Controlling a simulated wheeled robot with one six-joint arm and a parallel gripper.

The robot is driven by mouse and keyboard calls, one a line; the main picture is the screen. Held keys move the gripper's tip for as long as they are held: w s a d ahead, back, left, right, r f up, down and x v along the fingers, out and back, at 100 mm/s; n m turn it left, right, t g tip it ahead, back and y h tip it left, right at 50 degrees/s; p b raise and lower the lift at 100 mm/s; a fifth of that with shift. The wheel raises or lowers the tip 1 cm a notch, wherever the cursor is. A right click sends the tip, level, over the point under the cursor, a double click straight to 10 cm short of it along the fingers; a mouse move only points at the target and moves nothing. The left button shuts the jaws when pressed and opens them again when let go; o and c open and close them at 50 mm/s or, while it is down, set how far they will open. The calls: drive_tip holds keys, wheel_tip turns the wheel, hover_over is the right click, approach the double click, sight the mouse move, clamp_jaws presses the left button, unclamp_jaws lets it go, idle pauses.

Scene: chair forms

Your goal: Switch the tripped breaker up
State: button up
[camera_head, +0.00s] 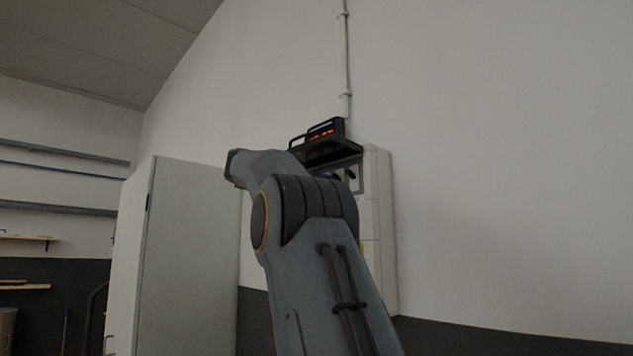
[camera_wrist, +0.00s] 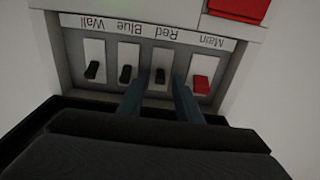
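The breaker panel (camera_wrist: 150,28) fills the upper wrist view, with upside-down labels reading Wall, Blue, Red and Main. Below them are the black Wall lever (camera_wrist: 92,71), the black Blue lever (camera_wrist: 125,74), the black Red lever (camera_wrist: 160,77) and the red Main lever (camera_wrist: 201,85). I cannot tell which one is tripped. My gripper (camera_wrist: 161,84) is open, its two blue-grey fingers on either side of the Red lever, with gaps visible; contact is unclear. In the head view, the pale panel box (camera_head: 381,205) on the wall is partly hidden by my arm and gripper.
A red block (camera_wrist: 240,7) sits on the panel beyond the Main label. A tall pale cabinet (camera_head: 190,250) stands left of my arm. A thin conduit (camera_head: 347,60) runs up the wall above the panel. The wall to the right is bare.

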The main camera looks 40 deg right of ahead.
drive_tip(key=a+b, duration=0.3)
drive_tip(key=a, duration=0.4)
drive_tip(key=shift+s+a, duration=0.35)
drive_tip(key=shift+a, duration=0.05)
drive_tip(key=shift+f, duration=0.15)
drive_tip(key=d+h+b, duration=0.4)
drive_tip(key=d+b, duration=0.1)
drive_tip(key=d, duration=0.2)
drive_tip(key=shift+w+d+b, duration=0.3)
drive_tip(key=shift+d, duration=0.05)
idle(0.5)
drive_tip(key=shift+f, duration=0.1)
